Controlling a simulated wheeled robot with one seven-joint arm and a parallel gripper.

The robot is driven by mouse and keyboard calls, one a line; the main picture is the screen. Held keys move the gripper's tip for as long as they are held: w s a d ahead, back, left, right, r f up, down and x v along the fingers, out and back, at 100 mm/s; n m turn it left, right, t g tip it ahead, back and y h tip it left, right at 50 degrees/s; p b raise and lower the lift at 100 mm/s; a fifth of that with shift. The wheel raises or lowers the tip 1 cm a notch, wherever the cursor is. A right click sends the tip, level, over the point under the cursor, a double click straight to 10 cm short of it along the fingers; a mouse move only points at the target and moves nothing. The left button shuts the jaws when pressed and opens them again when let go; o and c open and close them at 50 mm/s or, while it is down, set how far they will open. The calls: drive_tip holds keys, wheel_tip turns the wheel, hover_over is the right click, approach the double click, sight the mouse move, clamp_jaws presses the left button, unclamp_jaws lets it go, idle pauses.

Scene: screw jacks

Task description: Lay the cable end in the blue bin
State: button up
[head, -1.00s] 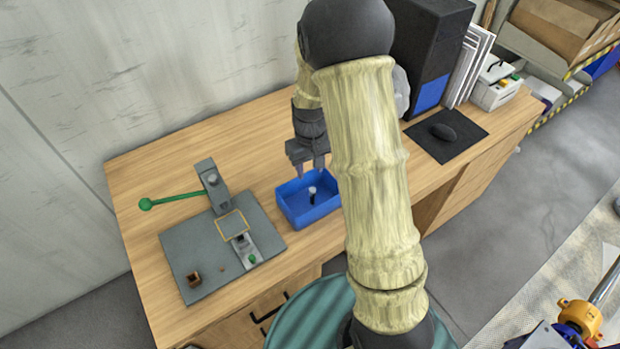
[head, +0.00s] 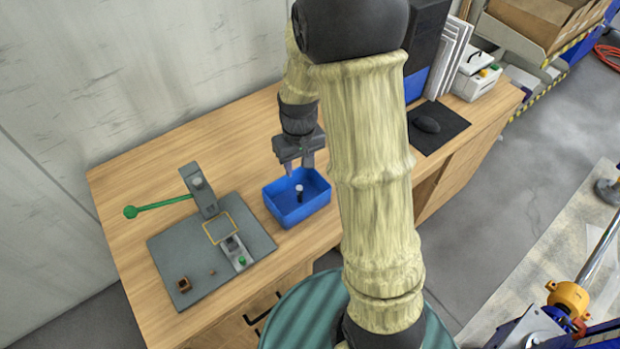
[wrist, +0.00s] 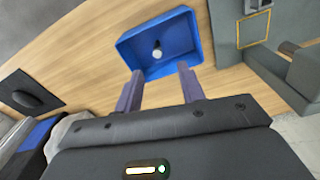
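The blue bin (head: 284,216) stands on the wooden table, right of the grey plate. A small dark piece with a pale tip (head: 299,192), which looks like the cable end, is inside it, apparently upright. The wrist view also shows the bin (wrist: 188,62) and the piece (wrist: 157,51) on its floor. My gripper (head: 300,168) hangs above the bin's far edge. In the wrist view my gripper (wrist: 159,84) has its two fingers well apart with nothing between them. No cable trailing from the piece can be made out.
A grey plate (head: 180,252) with a green-handled lever press (head: 165,205) lies left of the bin. A mouse (head: 427,124) on a black mat, a dark computer tower (head: 424,45) and a white box (head: 474,76) stand at the right. Bare wood lies behind the bin.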

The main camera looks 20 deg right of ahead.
drive_tip(key=s+r+m+t, duration=0.1)
drive_tip(key=s+r, duration=0.4)
drive_tip(key=s, duration=0.6)
drive_tip(key=shift+s+r+m+t, duration=0.2)
drive_tip(key=shift+s+m+t, duration=0.15)
drive_tip(key=shift+t, duration=0.15)
drive_tip(key=p+v, duration=0.3)
drive_tip(key=shift+w+r, duration=0.25)
drive_tip(key=shift+w, duration=0.1)
